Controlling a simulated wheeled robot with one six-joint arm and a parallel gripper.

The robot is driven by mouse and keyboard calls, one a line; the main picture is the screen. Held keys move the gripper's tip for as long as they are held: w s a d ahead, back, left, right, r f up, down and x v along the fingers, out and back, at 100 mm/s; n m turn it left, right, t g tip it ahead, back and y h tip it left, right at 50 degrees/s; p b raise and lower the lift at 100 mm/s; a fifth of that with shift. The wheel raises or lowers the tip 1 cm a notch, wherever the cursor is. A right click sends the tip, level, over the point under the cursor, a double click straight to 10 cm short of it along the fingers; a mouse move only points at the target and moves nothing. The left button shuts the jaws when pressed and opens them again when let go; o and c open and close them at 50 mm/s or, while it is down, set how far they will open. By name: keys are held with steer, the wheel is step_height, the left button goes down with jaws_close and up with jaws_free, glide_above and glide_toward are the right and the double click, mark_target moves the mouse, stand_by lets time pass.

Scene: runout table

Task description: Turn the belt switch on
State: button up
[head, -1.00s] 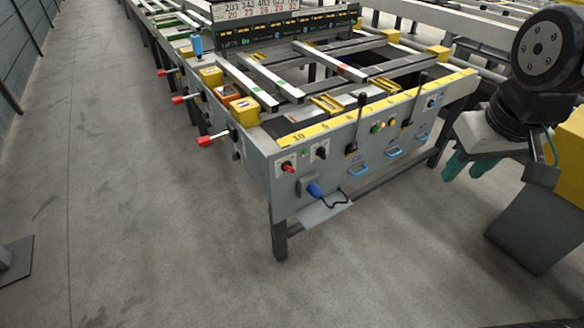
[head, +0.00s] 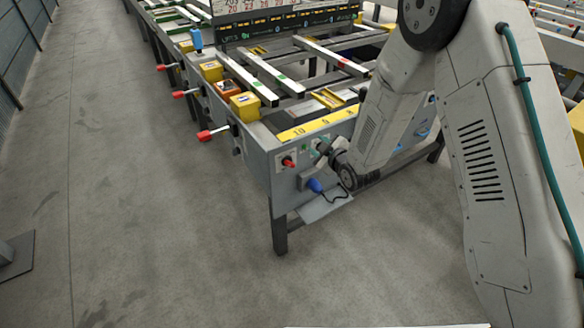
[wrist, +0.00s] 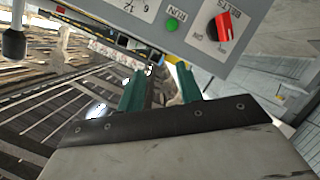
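The belt switch is a red knob (head: 288,162) on the grey end panel of the table. The wrist view shows the red knob (wrist: 222,27) at top right, beside the word BELTS, set at a slant in that picture. My gripper (wrist: 160,84) is open, its two teal fingers apart with no switch between them. The fingers are below the panel's edge in that picture and apart from the knob. In the head view my gripper (head: 321,149) is small and partly hidden by my wrist, just right of the knob.
A green RUN lamp (wrist: 172,24) sits beside the knob. A black knob or handle (wrist: 14,42) is at the left of the wrist view. A blue plug (head: 314,185) with a cable is below on the panel. Red-tipped levers (head: 205,135) stick out at the table's left side.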

mark_target(291, 166)
steer(key=s+a+f+n+t+y, duration=0.1)
steer(key=s+a+f+y, duration=0.1)
steer(key=f, duration=0.3)
steer(key=s+a+f+n+t+y, duration=0.1)
steer(key=s+a+f+n+y, duration=0.15)
steer(key=f, duration=0.25)
steer(key=shift+m+h, duration=0.45)
steer(key=x, duration=0.7)
steer(key=shift+a+f, duration=0.15)
steer(key=shift+f, duration=0.05)
jaws_close()
